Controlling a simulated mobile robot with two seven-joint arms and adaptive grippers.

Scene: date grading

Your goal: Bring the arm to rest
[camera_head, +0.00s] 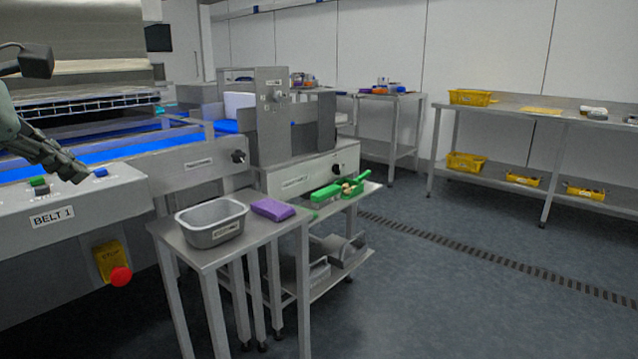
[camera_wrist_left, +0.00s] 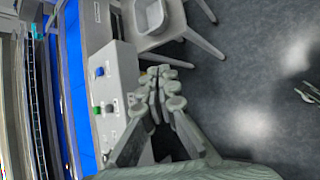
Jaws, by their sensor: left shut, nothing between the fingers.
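My left gripper (camera_head: 60,160) comes in from the left edge in the head view, above the control box marked BELT 1 (camera_head: 95,205). Its fingers are shut with nothing between them. In the left wrist view the left gripper (camera_wrist_left: 158,85) shows its fingertips together beside the control box (camera_wrist_left: 118,85), which carries a blue button (camera_wrist_left: 99,71) and a green button (camera_wrist_left: 97,110).
A small steel table (camera_head: 195,255) holds a grey tub (camera_head: 212,236) and a purple cloth or pad (camera_head: 272,209). A red stop button (camera_head: 121,276) sticks out below the control box. A blue belt (camera_head: 100,155) runs behind it. The floor at right is clear.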

